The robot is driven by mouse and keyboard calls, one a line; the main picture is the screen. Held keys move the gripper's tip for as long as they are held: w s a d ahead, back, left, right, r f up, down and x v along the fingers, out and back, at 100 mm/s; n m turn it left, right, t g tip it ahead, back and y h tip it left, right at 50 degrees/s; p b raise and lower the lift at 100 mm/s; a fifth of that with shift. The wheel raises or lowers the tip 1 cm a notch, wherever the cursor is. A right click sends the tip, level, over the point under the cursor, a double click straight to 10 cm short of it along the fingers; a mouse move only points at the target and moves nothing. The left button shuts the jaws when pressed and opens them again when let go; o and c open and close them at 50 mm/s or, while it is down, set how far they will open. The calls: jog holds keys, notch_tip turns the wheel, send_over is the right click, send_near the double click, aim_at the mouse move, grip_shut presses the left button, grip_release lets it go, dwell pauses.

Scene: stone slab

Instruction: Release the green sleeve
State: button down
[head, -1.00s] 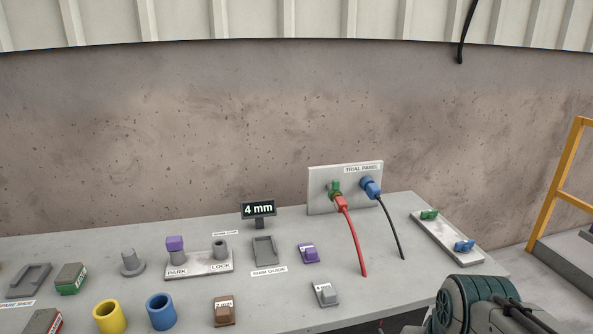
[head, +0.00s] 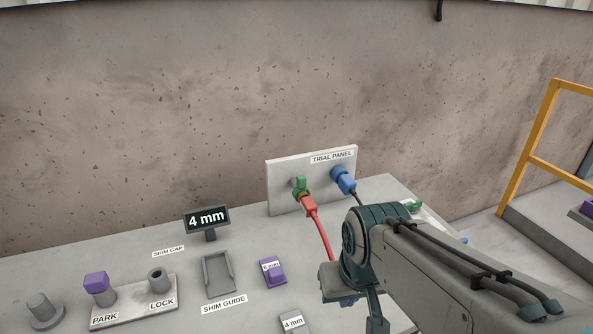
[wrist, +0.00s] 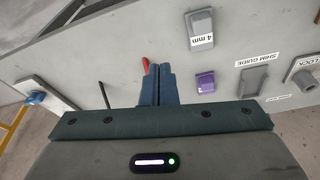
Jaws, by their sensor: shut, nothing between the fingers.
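The green sleeve (head: 300,184) is on the upright trial panel (head: 285,200), at the left fitting. A red plug (head: 307,204) sits at its lower front, with a red cable hanging down. Exactly how sleeve and plug engage is too small to tell. In the wrist view my gripper (wrist: 156,70) is shut and empty, its blue-grey fingers together above the slab. It is apart from the sleeve, which is out of the wrist view. Part of the red cable (wrist: 146,66) shows just beside the fingertips. In the head view my arm hides the slab's right part.
A blue plug (head: 342,179) with a black cable is on the panel's right side. A purple block (head: 273,271), a grey 4 mm block (head: 294,321) and the shim guide (head: 217,272) stand left of my arm. A yellow railing (head: 535,140) is at the right.

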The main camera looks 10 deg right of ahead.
aim_at(304, 184)
jog(key=w+d+r+m+t+y+b, duration=0.1)
jog(key=w+r+m+t+b, duration=0.2)
jog(key=w+m, duration=0.5)
jog(key=w+d+r+m+t+y+b, duration=0.1)
jog(key=w+r+m+t+b, duration=0.2)
jog(key=w, duration=1.2)
jog(key=r+m+b, duration=0.1)
jog(key=m+b, duration=0.2)
jog(key=m, duration=0.1)
jog(key=shift+w+m, duration=0.25)
jog(key=shift+m, duration=0.15)
jog(key=shift+r, duration=0.1)
jog(key=b+x, duration=0.1)
jog(key=x, duration=0.9)
jog(key=shift+w, duration=0.15)
jog(key=shift+w+a+p, duration=0.2)
jog(key=shift+w+p, duration=0.15)
jog(key=shift+w, duration=0.8)
jog(key=shift+w+a, duration=0.15)
jog(key=shift+w, duration=0.6)
